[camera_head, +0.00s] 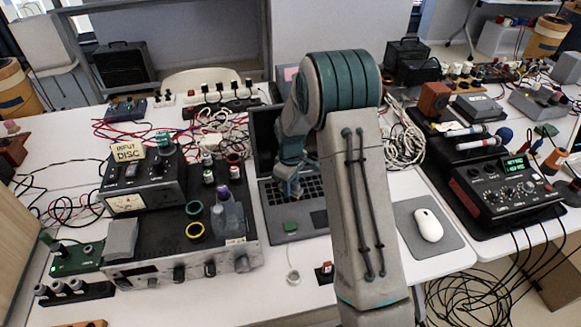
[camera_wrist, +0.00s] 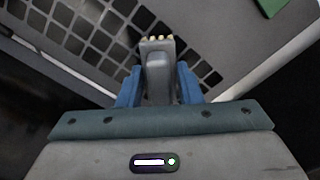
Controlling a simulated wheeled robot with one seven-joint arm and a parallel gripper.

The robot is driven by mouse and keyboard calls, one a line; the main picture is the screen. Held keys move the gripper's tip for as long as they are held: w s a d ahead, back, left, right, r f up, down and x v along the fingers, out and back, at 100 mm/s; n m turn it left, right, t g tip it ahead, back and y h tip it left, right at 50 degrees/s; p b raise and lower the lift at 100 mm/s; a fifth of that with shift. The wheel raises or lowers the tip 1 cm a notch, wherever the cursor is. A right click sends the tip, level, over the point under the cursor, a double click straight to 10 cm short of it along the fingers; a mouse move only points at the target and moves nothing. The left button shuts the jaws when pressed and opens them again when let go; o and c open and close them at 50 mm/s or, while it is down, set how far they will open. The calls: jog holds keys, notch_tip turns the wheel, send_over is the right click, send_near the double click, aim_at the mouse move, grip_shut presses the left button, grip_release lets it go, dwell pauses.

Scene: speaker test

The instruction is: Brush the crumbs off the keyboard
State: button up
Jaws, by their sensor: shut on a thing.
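The keyboard (camera_head: 313,190) is part of an open dark laptop in the middle of the white table. Its black square keys (camera_wrist: 85,38) fill the upper left of the wrist view. My gripper (camera_head: 290,184) is low over the keyboard, reaching down from above. In the wrist view its blue fingers (camera_wrist: 158,88) are shut on a grey-handled brush (camera_wrist: 160,72) with short pale bristles. The bristles point at the keys; I cannot tell whether they touch. I cannot make out any crumbs. My arm hides part of the laptop's screen and right side.
Right are a white mouse (camera_head: 428,225) on a grey pad (camera_head: 450,240) and a black mixer device (camera_head: 505,195). Cables lie behind.

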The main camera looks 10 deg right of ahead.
notch_tip(320, 180, up, 3)
jog(key=shift+d+r+p, duration=0.1)
jog(key=shift+p, duration=0.35)
jog(key=shift+r+p, duration=1.35)
jog(key=shift+r, duration=0.95)
